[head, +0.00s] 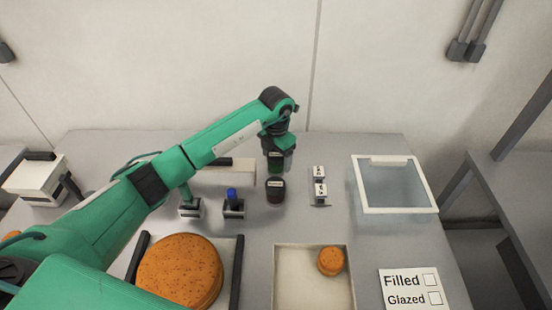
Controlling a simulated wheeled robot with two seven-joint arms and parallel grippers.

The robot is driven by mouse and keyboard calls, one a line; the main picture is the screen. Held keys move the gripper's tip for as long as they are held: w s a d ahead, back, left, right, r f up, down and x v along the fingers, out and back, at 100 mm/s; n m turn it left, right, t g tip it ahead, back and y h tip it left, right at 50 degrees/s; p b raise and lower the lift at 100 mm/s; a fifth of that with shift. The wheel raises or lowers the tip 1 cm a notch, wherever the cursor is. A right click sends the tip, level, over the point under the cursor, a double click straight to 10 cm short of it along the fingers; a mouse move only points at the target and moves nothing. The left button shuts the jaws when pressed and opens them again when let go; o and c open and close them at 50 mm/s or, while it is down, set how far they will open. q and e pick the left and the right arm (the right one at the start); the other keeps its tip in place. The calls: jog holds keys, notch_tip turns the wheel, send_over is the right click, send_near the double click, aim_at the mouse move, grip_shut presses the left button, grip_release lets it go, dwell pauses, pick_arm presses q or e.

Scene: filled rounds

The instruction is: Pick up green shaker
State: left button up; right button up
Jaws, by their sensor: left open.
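The green shaker (275,164) is a small dark jar with a green tint, standing upright toward the back of the grey table. My left arm reaches across from the left, and its gripper (280,158) points down right at the shaker, covering its upper part. The gripper is open; whether its fingers touch the shaker I cannot tell. A second dark jar with a reddish body (275,190) and a pale label stands just in front of it. My right gripper does not show.
A blue-handled tool (232,203) and a green-handled one (187,207) stand left. Two small white blocks (319,181) and a clear bin (391,209) are right. In front are a large brown round (180,272), a tray (290,290) with a small round (331,261), and a card (410,289).

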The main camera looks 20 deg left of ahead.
pick_arm(q)
jog(key=shift+f, duration=0.7)
jog(key=c, duration=1.1)
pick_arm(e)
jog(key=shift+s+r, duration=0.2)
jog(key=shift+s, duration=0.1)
